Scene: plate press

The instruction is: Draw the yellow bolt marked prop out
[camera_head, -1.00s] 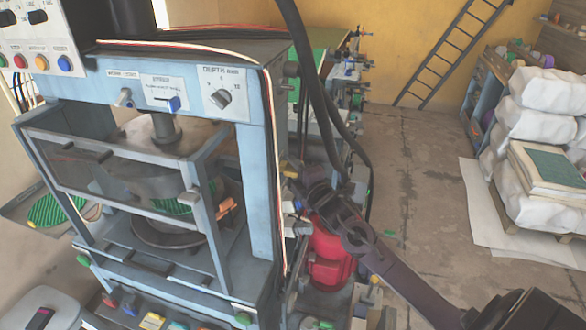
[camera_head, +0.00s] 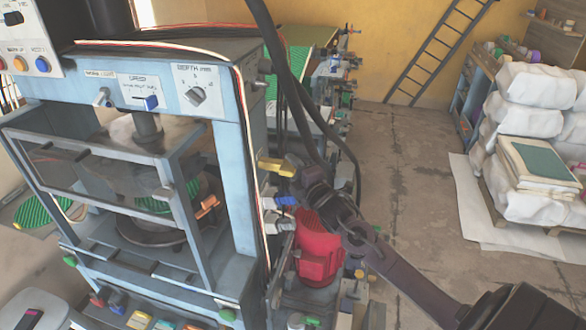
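The yellow bolt (camera_head: 273,165) sticks out from the right side of the blue press frame (camera_head: 231,170), below the dark cables. My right gripper (camera_head: 297,172) is at its outer end, with the arm coming in from the lower right. The gripper is dark and small here, and I cannot tell whether its fingers are closed on the bolt. The marking on the bolt is too small to read. A blue bolt-like part (camera_head: 285,201) shows just below the yellow one. My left gripper is not in view.
A red motor (camera_head: 318,250) stands right below my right arm. Thick black cables (camera_head: 283,65) hang close to the gripper. The press has a barred guard (camera_head: 110,195) at its front. Open floor (camera_head: 405,180) lies to the right, before the white sacks (camera_head: 540,95).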

